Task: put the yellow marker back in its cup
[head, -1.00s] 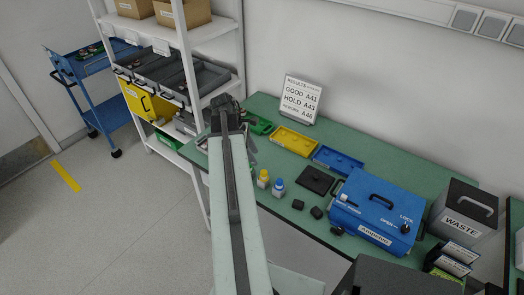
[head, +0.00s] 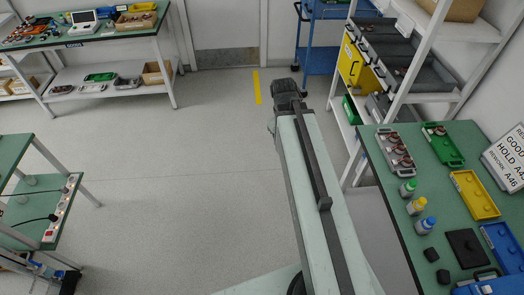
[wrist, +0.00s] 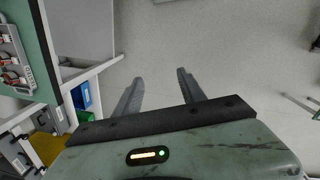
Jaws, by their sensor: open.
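I cannot make out a yellow marker or its cup in either view. My gripper (wrist: 160,77) is open and empty in the wrist view, its two fingers apart over bare grey floor. In the head view the dark end of my arm is over the aisle, left of the green bench; its fingers cannot be made out there.
The green bench (head: 378,168) at right holds several small bottles, a yellow tray (head: 474,194) and a green tray (head: 442,145). A shelf rack (head: 440,97) and blue trolley (head: 322,61) stand behind. Another bench (head: 78,39) is far left. The middle floor is clear.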

